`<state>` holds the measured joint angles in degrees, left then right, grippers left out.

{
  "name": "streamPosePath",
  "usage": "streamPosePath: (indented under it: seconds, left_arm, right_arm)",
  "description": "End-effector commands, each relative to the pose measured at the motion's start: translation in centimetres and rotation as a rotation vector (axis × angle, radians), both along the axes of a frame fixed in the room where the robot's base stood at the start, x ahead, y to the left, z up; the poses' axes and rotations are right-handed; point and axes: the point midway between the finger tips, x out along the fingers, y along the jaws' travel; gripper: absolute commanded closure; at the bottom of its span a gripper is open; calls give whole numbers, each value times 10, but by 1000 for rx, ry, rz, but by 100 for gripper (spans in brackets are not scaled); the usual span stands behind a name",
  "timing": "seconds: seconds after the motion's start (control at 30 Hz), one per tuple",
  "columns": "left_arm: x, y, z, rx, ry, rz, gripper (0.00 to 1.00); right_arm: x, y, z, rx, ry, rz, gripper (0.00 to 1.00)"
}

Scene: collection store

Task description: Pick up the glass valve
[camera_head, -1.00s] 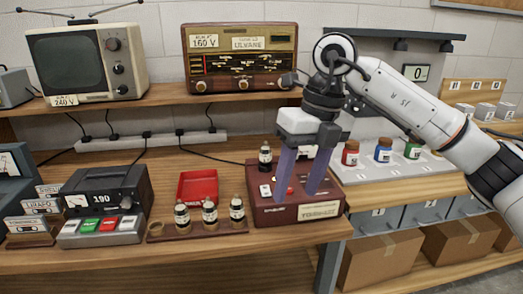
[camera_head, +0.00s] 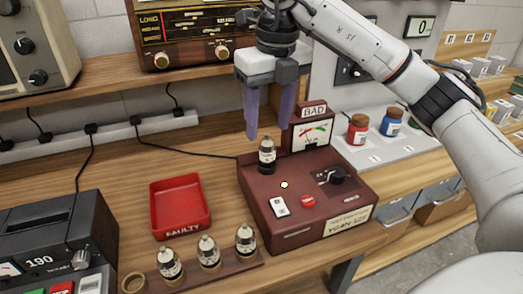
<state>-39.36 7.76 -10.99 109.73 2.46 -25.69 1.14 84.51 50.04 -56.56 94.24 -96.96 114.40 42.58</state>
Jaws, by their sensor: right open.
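Glass valves with dark bases and pale labels are in view. One valve (camera_head: 267,156) stands upright in the top of the dark red tester (camera_head: 263,207), whose meter sign reads BAD. Three more stand in a wooden rack at the front: a left valve (camera_head: 170,264), a middle valve (camera_head: 209,252) and a right valve (camera_head: 246,240). My right gripper (camera_head: 268,132) is open, pointing down, its two purple fingers just above the tester's valve. I cannot tell whether the fingers are on either side of its top. My left gripper is not in view.
A red tray (camera_head: 180,204) marked FAULTY stands empty left of the tester. The rack (camera_head: 215,270) has an empty ring at its left end. A radio (camera_head: 190,32) sits on the shelf behind. Red (camera_head: 357,129) and blue (camera_head: 391,121) jars stand at the right.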

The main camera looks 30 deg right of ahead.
Motion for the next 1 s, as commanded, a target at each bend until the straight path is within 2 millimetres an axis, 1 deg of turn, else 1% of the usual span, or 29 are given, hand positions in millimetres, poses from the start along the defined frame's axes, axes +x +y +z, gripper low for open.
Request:
streamPosePath:
  seconds: [0.03,0.27,0.43,0.53,0.63,0.83,0.87,1.0]
  left_arm:
    - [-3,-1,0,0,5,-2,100]
    - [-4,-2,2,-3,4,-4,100]
    - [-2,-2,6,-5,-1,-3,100]
    - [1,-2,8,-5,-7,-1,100]
    - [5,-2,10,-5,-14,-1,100]
    - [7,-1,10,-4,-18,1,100]
    - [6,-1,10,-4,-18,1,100]
    - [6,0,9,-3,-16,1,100]
  right_arm:
    - [0,-1,-7,-3,3,-1,50]
    - [1,0,-25,-1,1,0,50]
    - [-2,1,-51,-2,3,0,50]
    - [0,2,-63,0,1,0,50]
    - [1,1,-69,-1,0,0,50]
    - [2,1,-70,-1,-2,0,50]
    - [2,1,-69,-1,-1,0,52]
    - [2,1,-69,-1,-1,0,76]
